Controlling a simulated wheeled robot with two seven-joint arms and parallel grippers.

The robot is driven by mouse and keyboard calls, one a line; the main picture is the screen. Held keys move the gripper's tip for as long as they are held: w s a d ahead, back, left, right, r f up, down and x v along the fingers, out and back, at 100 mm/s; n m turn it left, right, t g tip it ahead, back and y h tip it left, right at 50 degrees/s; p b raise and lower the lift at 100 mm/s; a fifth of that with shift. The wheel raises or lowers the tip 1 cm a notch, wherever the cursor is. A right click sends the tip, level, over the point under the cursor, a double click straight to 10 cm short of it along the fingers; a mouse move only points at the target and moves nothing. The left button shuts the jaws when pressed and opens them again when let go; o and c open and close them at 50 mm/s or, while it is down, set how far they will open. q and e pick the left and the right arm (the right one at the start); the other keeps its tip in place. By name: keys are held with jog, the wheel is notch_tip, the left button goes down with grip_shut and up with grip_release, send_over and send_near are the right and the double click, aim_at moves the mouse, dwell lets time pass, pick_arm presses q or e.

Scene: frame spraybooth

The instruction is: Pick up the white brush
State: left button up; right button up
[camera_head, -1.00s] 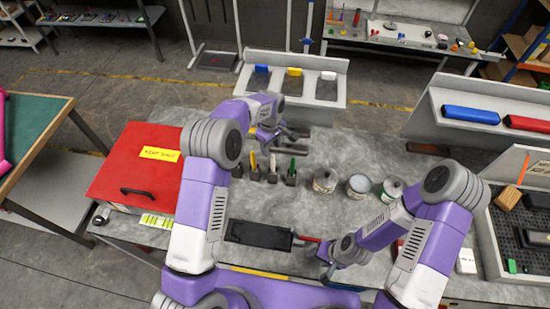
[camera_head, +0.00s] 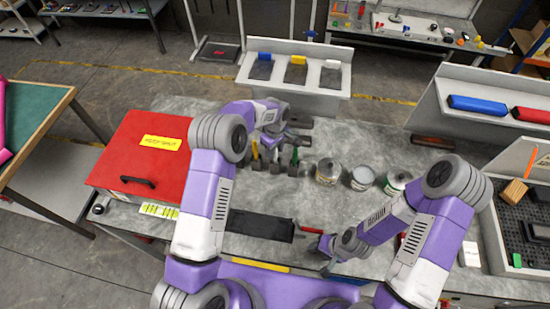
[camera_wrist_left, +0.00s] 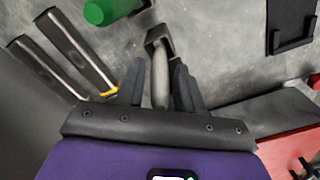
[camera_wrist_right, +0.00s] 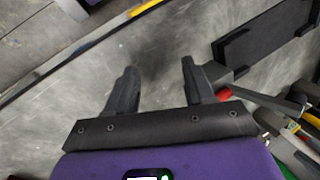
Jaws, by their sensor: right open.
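The white brush's pale handle (camera_wrist_left: 160,75) stands in a small dark holder (camera_wrist_left: 158,40) in the left wrist view. My left gripper (camera_wrist_left: 158,84) has its fingers on both sides of that handle; whether they press on it cannot be told. In the head view my left gripper (camera_head: 275,146) is at the row of brush holders and hides most of the white brush. A green brush handle (camera_wrist_left: 112,8) stands beside it. My right gripper (camera_wrist_right: 158,82) is open and empty over the bench's front part, low at the right in the head view (camera_head: 325,258).
A red box (camera_head: 145,155) stands at the left. Several cans (camera_head: 328,172) stand right of the brushes. A black tray (camera_head: 260,226) lies in front. Two dark blocks (camera_wrist_left: 62,62) lie near the left gripper. A white stand (camera_head: 295,95) is at the back.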

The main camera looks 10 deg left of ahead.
pick_arm(q)
grip_shut()
